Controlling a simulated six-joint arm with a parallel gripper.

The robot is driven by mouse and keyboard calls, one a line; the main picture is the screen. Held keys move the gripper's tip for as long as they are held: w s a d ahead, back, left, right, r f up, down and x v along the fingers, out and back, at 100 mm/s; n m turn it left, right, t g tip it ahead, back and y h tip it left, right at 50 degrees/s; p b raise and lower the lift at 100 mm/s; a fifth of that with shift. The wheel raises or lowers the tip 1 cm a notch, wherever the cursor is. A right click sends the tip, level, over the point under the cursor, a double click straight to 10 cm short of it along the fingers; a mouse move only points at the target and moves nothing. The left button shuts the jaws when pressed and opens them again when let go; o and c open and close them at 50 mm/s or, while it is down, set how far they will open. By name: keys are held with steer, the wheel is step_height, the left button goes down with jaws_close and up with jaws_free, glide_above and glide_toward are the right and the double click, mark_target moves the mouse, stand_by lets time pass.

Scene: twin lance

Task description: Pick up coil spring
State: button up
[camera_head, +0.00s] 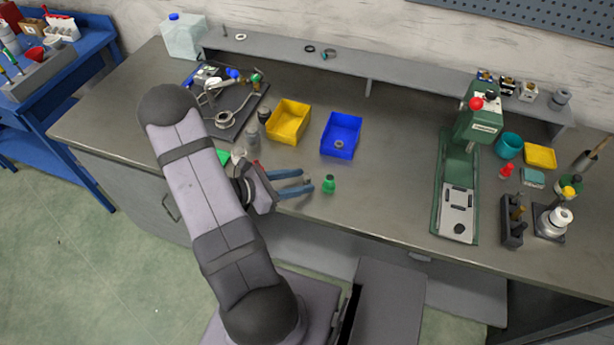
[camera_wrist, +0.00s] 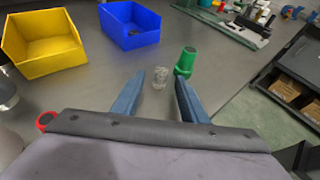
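A small pale grey coil spring (camera_wrist: 161,77) stands on the grey bench in the wrist view; its windings are too small to make out clearly. My gripper (camera_wrist: 160,85) is open, with its two blue fingers pointing at the spring.
A green bottle-like piece (camera_wrist: 186,62) stands close beside the right fingertip; it also shows in the head view (camera_head: 329,185). A yellow bin (camera_head: 288,121) and a blue bin (camera_head: 341,134) stand behind. A green press (camera_head: 459,190) stands right, with clear bench between.

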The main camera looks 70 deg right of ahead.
steer(key=shift+s+d+f, duration=0.2)
steer(key=shift+s+d, duration=0.05)
jaws_close()
steer(key=shift+r, duration=0.15)
step_height(320, 180, up, 10)
steer(key=b, duration=0.1)
stand_by(0.8)
